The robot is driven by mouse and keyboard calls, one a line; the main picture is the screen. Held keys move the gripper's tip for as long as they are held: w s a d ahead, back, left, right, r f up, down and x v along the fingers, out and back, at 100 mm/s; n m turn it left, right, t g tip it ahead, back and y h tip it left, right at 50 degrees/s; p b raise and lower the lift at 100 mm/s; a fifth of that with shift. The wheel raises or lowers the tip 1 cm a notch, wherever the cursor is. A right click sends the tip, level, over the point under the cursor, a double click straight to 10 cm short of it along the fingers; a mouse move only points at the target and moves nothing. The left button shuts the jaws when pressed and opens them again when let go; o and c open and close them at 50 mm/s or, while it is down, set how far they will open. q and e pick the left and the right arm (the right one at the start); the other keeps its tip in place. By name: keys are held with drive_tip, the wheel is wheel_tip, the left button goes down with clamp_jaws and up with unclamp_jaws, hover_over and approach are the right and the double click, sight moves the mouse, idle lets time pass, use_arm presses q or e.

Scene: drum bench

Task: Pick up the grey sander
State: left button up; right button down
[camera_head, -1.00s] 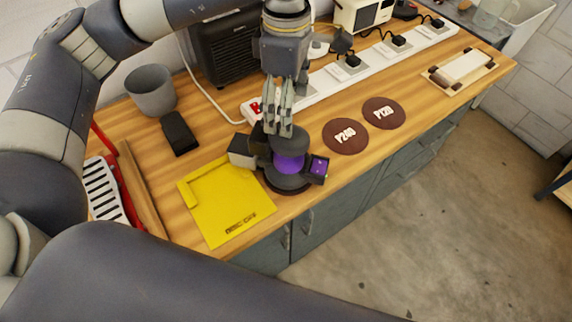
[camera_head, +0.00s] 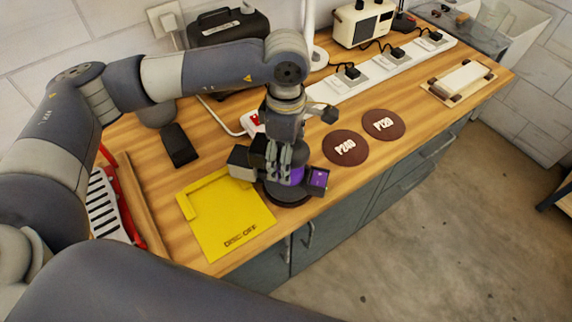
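The grey sander (camera_head: 288,193) stands upright near the front edge of the bench, just right of the yellow sheet. It has a dark round base, a purple band, a boxy part on its left and a purple-faced block on its right. My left gripper (camera_head: 285,168) points down over the sander, with its fingers low against the upper body and hiding part of it. Whether the fingers are closed on it or only beside it cannot be told. My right gripper is out of view.
The yellow sheet (camera_head: 228,220) lies left of the sander. Brown discs marked P240 (camera_head: 345,148) and P120 (camera_head: 383,124) lie to its right. A black block (camera_head: 179,145) lies behind the sheet. A white power strip (camera_head: 375,68) runs along the back.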

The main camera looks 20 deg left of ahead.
use_arm(q)
drive_tip(key=shift+f, duration=1.15)
drive_tip(key=c, duration=1.3)
drive_tip(key=shift+w+r, duration=0.1)
drive_tip(key=shift+r, duration=0.05)
drive_tip(key=shift+c, duration=0.7)
